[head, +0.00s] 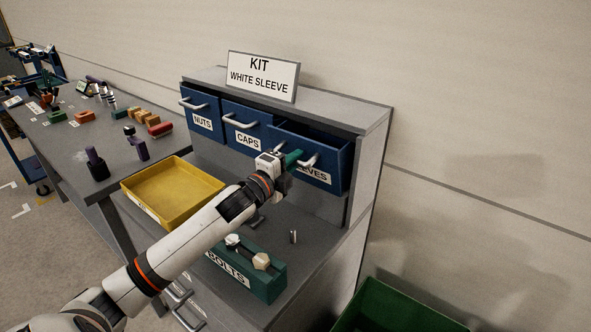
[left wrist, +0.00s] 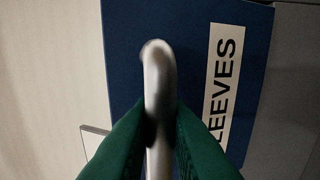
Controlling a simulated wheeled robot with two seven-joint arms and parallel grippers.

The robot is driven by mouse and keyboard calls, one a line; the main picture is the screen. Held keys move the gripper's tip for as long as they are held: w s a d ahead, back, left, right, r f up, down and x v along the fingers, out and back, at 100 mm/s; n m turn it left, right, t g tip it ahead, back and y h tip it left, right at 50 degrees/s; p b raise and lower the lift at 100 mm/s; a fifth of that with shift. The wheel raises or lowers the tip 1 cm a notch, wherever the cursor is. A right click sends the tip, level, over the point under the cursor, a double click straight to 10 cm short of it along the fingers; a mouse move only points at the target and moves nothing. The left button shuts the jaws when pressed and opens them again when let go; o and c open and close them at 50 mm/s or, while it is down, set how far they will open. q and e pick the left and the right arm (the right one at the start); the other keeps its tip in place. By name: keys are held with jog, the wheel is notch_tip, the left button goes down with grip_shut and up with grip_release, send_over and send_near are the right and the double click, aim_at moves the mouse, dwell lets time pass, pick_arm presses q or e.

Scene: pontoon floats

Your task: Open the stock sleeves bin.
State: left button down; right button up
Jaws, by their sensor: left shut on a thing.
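The sleeves bin (head: 335,160) is the rightmost blue drawer in the grey cabinet, labelled "SLEEVES". It stands out from the cabinet, and its dark open top shows in the head view. My left gripper (head: 299,160) is at its front, with its green fingers shut on the silver bar handle (left wrist: 158,75). In the left wrist view the fingers (left wrist: 161,130) press on the handle from both sides, and the blue bin front (left wrist: 180,20) lies behind. The gripper hides part of the label in the head view. My right gripper is not in view.
The nuts bin (head: 203,108) and caps bin (head: 244,124) are to the left. A yellow tray (head: 172,188) and a green bolts box (head: 262,281) stand on the grey bench below. A sign (head: 262,75) stands on top. A green crate (head: 395,310) is at lower right.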

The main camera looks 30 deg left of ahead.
pick_arm(q)
jog(key=s+f+t+b, duration=0.1)
jog(key=s+f+b, duration=0.4)
jog(key=f+b, duration=0.1)
jog(key=shift+a+t, duration=0.2)
jog(key=shift+t, duration=0.2)
dwell(0.3)
jog(key=shift+f, duration=0.1)
dwell(0.5)
jog(key=c, duration=1.4)
grip_release()
jog(key=shift+c, duration=0.2)
jog(key=shift+w, duration=0.1)
